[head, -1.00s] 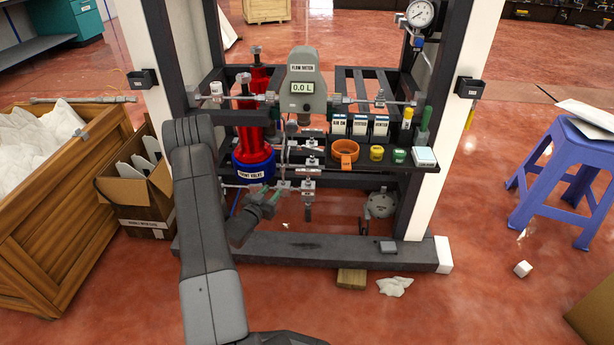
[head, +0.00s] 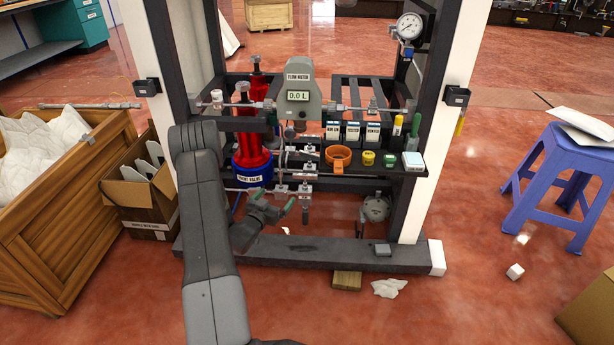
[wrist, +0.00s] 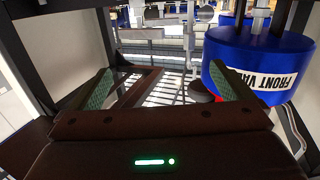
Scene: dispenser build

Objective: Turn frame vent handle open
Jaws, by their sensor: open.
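My gripper (head: 274,200) is low in front of the frame, open, with nothing between its green-padded fingers; they also show in the wrist view (wrist: 160,74). I cannot pick out a handle marked as the frame vent. Metal pipe fittings (head: 304,189) stand in a column just above and beyond the fingers. They show at the top of the wrist view (wrist: 186,42), apart from the fingers. A red cylinder (head: 249,148) with a blue collar (head: 252,176) labelled FRONT VALVE stands left of the gripper. In the wrist view the collar (wrist: 255,58) is at the right, its label upside down.
The dark frame's bottom beam (head: 330,252) runs under the gripper. A flow meter (head: 298,80) reads 0.0 L. A blue stool (head: 560,160) stands right, a wooden crate (head: 60,235) left.

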